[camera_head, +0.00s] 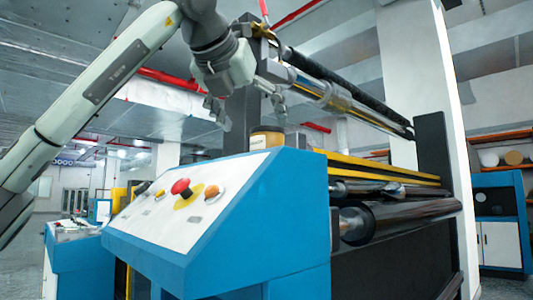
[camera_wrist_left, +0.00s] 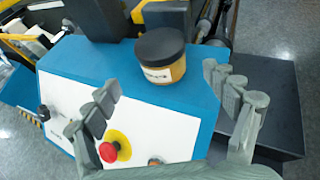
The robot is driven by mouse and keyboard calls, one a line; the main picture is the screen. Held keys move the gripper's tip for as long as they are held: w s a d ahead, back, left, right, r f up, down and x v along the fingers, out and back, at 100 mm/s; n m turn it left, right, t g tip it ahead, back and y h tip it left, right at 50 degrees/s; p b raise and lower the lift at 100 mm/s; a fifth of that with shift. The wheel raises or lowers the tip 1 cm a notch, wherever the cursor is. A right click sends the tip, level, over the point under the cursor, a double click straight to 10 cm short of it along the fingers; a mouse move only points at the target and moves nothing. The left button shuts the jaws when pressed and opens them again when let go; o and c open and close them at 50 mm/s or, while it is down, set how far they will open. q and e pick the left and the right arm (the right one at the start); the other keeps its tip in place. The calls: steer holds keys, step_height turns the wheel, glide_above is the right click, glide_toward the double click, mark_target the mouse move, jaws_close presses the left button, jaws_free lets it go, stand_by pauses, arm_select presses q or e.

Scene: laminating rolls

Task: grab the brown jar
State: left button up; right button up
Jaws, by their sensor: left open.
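The brown jar (camera_head: 266,138) stands upright on the top of the blue machine console, below my left gripper in the head view. In the left wrist view the jar (camera_wrist_left: 165,73) has a black lid, a tan-brown body and a pale label. My left gripper (camera_head: 246,107) is open and empty above the console. In the left wrist view its fingers (camera_wrist_left: 160,80) are spread wide, with the jar lying ahead between the directions of the two fingertips. I cannot see any finger touching the jar. My right gripper is not in view.
The blue console (camera_head: 285,205) has a sloped white panel with a red button (camera_head: 181,187) and other knobs. Black rollers (camera_head: 400,217) and a yellow-edged frame lie to its right. An upper roller bar (camera_head: 340,95) runs behind the gripper. A white pillar (camera_head: 420,70) stands behind.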

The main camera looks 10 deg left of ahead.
mark_target(260, 130)
arm_select(q)
steer(key=shift+w+a, duration=0.1)
steer(key=shift+w, duration=0.65)
steer(key=shift+p+x, duration=0.3)
steer(key=shift+x, duration=0.85)
steer(key=x, duration=0.4)
steer(key=shift+w+d+f+p, duration=0.15)
steer(key=shift+d+f+p, duration=0.05)
steer(key=shift+d+p, duration=0.2)
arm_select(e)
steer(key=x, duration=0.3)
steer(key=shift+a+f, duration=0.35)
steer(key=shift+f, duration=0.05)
arm_select(q)
steer(key=shift+c, duration=0.3)
steer(key=c, duration=1.2)
steer(key=shift+c, duration=0.9)
steer(key=shift+r, duration=0.15)
